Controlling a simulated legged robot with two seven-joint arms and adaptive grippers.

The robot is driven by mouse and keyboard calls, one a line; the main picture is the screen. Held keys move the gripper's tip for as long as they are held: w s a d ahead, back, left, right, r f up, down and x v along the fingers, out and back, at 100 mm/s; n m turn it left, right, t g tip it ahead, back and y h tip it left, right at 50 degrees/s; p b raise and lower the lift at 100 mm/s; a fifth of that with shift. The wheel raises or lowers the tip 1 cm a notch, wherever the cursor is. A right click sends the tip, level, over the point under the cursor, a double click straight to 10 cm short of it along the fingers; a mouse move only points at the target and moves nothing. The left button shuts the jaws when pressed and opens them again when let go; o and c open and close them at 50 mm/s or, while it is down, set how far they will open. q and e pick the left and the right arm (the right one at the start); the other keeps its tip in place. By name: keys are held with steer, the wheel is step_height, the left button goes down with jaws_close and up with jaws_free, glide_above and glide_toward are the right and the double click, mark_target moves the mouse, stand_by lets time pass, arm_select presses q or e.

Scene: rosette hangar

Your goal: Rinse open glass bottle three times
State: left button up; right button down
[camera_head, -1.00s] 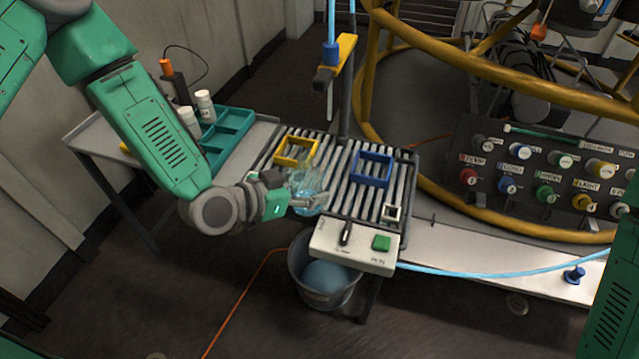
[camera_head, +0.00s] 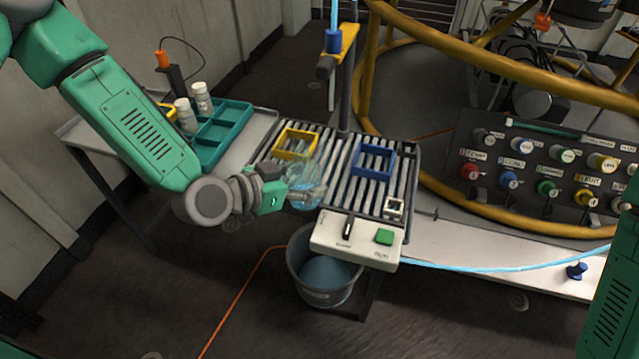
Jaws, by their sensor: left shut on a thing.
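A clear glass bottle (camera_head: 305,176) with bluish liquid in its lower part is over the near left part of the slatted rack (camera_head: 337,190). My left gripper (camera_head: 300,197) comes in from the left and is shut around the bottle. The bottle looks roughly upright; its mouth is faint, and I cannot tell whether its base touches the slats. A blue-tipped nozzle (camera_head: 333,42) hangs from a post behind the rack, above and apart from the bottle. My right gripper is out of view.
A yellow frame (camera_head: 296,144) and a blue frame (camera_head: 373,161) sit on the rack. A control box with a green button (camera_head: 384,237) is at its front. A bucket (camera_head: 323,284) of bluish liquid stands below. White bottles (camera_head: 202,97) stand by a teal tray (camera_head: 220,135).

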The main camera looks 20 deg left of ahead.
arm_select(q)
steer(key=s, duration=0.2)
steer(key=shift+s+d+r+p, duration=0.15)
steer(key=shift+s+d+p, duration=0.15)
steer(key=shift+d, duration=0.05)
steer(key=d, duration=0.2)
steer(key=shift+s+d, duration=0.2)
steer(key=shift+d, duration=0.2)
steer(key=shift+w+d, duration=0.65)
steer(key=shift+w, duration=0.35)
steer(key=shift+w+a+p, duration=0.35)
steer(key=shift+w+a, duration=0.55)
steer(key=shift+a, duration=0.5)
steer(key=shift+d, duration=0.25)
